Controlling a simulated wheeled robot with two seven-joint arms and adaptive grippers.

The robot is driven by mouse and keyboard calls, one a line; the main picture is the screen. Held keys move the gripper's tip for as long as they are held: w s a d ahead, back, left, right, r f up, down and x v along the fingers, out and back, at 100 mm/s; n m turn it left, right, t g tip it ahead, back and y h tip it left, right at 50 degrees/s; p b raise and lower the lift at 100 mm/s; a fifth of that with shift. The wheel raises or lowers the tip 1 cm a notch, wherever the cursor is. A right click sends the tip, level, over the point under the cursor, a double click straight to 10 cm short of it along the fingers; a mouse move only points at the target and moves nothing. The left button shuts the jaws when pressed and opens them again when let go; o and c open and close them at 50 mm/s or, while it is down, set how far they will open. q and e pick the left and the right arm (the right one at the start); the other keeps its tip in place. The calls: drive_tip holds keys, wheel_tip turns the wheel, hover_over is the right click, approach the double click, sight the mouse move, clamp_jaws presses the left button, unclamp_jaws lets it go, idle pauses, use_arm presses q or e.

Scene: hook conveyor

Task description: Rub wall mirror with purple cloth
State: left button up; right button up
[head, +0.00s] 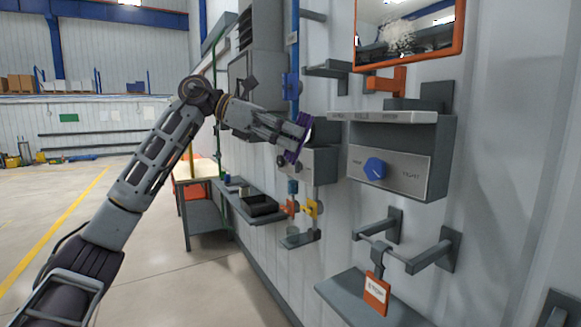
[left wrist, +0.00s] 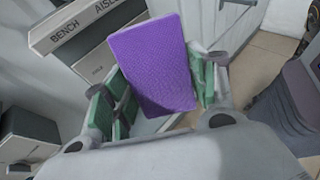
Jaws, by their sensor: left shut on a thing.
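The purple cloth (left wrist: 152,66) is a flat, textured rectangle between the green-padded fingers of my left gripper (left wrist: 160,98) in the left wrist view. In the head view the left gripper (head: 285,135) is shut on the cloth (head: 298,142), which shows nearly edge-on. The wall mirror (head: 408,35) is at the upper right, in an orange frame, with a whitish smudge on its glass; its top is cut off. The gripper is below and left of the mirror, apart from it. My right gripper is not in view.
Below the mirror, a grey wall box with a blue knob (head: 375,168) juts out. Brackets (head: 431,254) and an orange tag (head: 376,293) hang lower. A shelf with a black tray (head: 258,206) runs along the wall. The floor at left is open.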

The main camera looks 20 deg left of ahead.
use_arm(q)
wheel_tip(320, 180, up, 24)
drive_tip(key=n+t+y, duration=0.2)
drive_tip(key=n+t, duration=0.5)
drive_tip(key=t, duration=0.3)
drive_tip(key=shift+w+f+t, duration=0.15)
drive_tip(key=shift+w+t, duration=0.15)
drive_tip(key=shift+w, duration=0.1)
